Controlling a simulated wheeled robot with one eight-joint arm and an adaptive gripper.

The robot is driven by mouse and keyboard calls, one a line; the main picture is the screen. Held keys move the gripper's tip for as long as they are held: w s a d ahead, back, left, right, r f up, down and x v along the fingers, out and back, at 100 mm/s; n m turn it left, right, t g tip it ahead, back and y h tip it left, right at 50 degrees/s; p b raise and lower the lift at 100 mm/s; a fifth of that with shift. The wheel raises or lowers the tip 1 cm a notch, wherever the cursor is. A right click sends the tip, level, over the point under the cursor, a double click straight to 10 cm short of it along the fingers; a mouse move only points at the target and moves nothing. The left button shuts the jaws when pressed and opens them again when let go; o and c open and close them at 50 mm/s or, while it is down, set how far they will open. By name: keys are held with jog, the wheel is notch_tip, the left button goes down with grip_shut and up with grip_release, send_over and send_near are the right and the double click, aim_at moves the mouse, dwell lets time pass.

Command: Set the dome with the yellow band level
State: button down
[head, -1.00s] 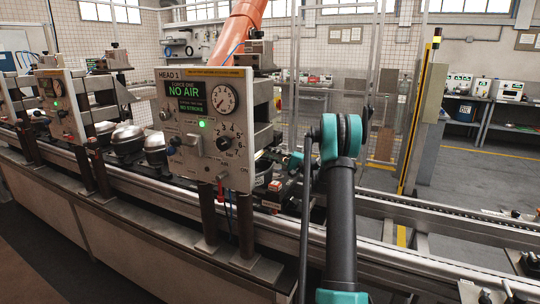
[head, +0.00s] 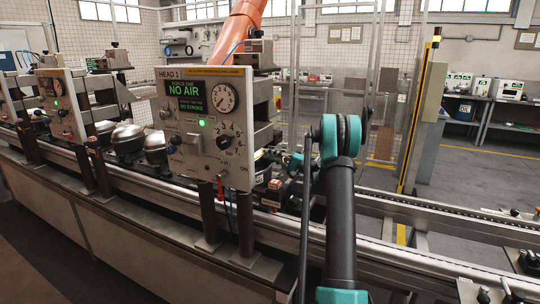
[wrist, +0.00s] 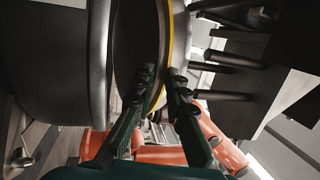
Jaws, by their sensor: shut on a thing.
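The dome's yellow band (wrist: 170,35) shows in the wrist view as a thin curved stripe along a rim that stands nearly on edge. The dark inside of the dome (wrist: 135,40) lies just left of it. My gripper (wrist: 157,76) is shut on the dome at this rim, one dark green finger on each side. The dome's full outline is cut off by the frame. In the head view my gripper and the held dome are mostly hidden behind the HEAD 1 panel (head: 205,150) and my arm.
A large grey round body (wrist: 55,60) stands close left of my gripper, and dark pins (wrist: 235,62) jut in from the right. Silver domes (head: 128,138) stand on the line left of HEAD 1. Its screen reads NO AIR, NO STROKE.

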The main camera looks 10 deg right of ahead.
jog(key=shift+w+a+f, duration=0.1)
jog(key=shift+a+f, duration=0.05)
jog(key=shift+f, duration=0.45)
jog(key=shift+w+a+f, duration=0.1)
jog(key=shift+f, duration=0.45)
dwell(0.3)
jog(key=c, duration=2)
grip_release()
jog(key=o, duration=0.5)
jog(key=shift+a+f, duration=0.1)
jog(key=shift+a, duration=0.15)
